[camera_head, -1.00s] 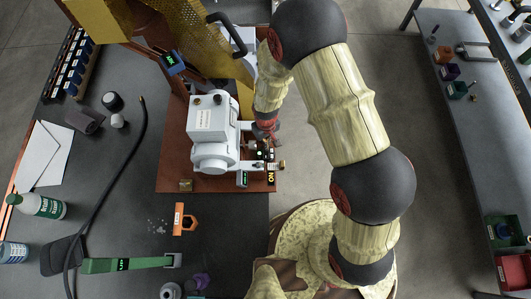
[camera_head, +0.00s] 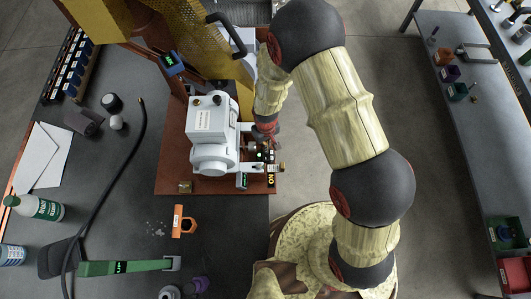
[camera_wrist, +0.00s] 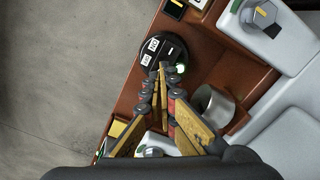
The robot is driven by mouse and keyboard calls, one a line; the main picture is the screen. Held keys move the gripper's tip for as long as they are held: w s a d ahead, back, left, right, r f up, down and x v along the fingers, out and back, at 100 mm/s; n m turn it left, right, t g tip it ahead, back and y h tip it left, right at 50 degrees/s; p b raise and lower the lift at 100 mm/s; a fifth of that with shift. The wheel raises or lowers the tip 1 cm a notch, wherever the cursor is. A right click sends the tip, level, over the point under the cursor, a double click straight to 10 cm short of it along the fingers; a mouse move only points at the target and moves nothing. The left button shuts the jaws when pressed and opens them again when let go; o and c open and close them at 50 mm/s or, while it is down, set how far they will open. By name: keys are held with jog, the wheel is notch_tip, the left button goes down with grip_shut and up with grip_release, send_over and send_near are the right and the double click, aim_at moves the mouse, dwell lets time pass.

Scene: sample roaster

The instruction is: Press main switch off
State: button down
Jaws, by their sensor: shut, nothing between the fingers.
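The white roaster (camera_head: 212,135) stands on a red-brown base board. A small control cluster (camera_head: 262,153) with a lit green lamp sits at its right side, partly hidden by my gripper (camera_head: 269,137).
A grey metal cup-like part (camera_wrist: 212,104) lies right of my fingers. White machine housing (camera_wrist: 265,38) stands at the upper right. A yellow label (camera_head: 271,179) is at the board's edge. Open floor (camera_wrist: 55,70) lies left. An orange tool (camera_head: 184,221) lies on the bench.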

jog(key=shift+f+b, duration=0.85)
jog(key=shift+f, duration=0.35)
dwell(1.1)
jog(key=shift+r, duration=0.15)
jog(key=shift+r+p, duration=2.4)
jog(key=shift+r, duration=1)
jog(key=shift+s+d, duration=0.15)
jog(key=shift+s, duration=0.15)
jog(key=s+d+g, duration=0.2)
jog(key=s, duration=0.2)
jog(key=s+d+r+m+t+b, duration=0.1)
jog(key=d+r, duration=0.5)
jog(key=r, duration=0.7)
jog(key=s+d+r+m+t+b, duration=0.2)
jog(key=s+d+r+m+t, duration=0.1)
jog(key=r, duration=1.1)
jog(key=s+d+r+m+t+b, duration=0.1)
jog(key=s+d+r+m+t, duration=0.1)
jog(key=s+d+r, duration=0.3)
jog(key=d+r, duration=0.2)
jog(key=r, duration=0.2)
jog(key=d+r+t, duration=0.1)
jog(key=d+r, duration=0.1)
jog(key=r, duration=0.3)
jog(key=shift+d+m+t+b, duration=0.3)
jog(key=shift+b, duration=0.1)
